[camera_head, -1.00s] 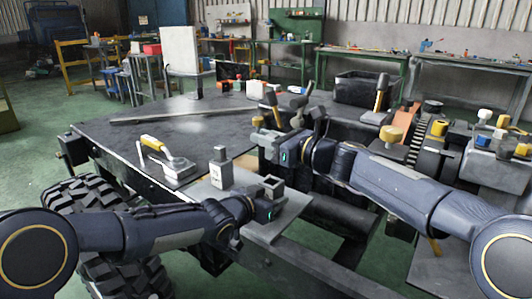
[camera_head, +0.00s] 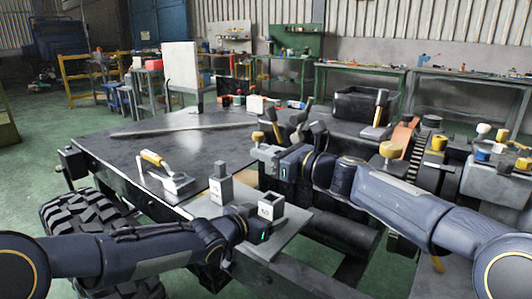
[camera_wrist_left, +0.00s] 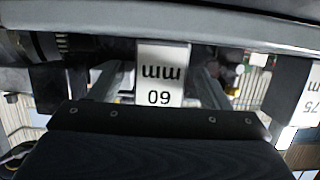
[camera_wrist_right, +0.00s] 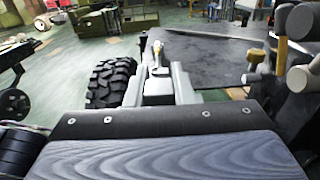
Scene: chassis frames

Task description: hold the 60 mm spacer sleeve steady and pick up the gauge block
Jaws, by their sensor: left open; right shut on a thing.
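The 60 mm spacer sleeve (camera_head: 271,205) stands upright on a grey plate, its top open and its label showing. My left gripper (camera_head: 250,215) is open beside it; in the left wrist view the labelled sleeve (camera_wrist_left: 162,75) shows between the two spread fingers. My right gripper (camera_head: 264,155) is raised above the plate behind the sleeve, shut on a small grey block (camera_wrist_right: 158,90) between its fingers, which seems to be the gauge block. Its lower part is hidden by the wrist. A second, taller grey sleeve (camera_head: 221,188), with a narrower piece at its top, stands to the left.
Hammers, grey fixtures and yellow-capped parts (camera_head: 390,149) crowd the right. A large tyre (camera_head: 85,213) is below the bench at left. The bench's middle is mostly clear.

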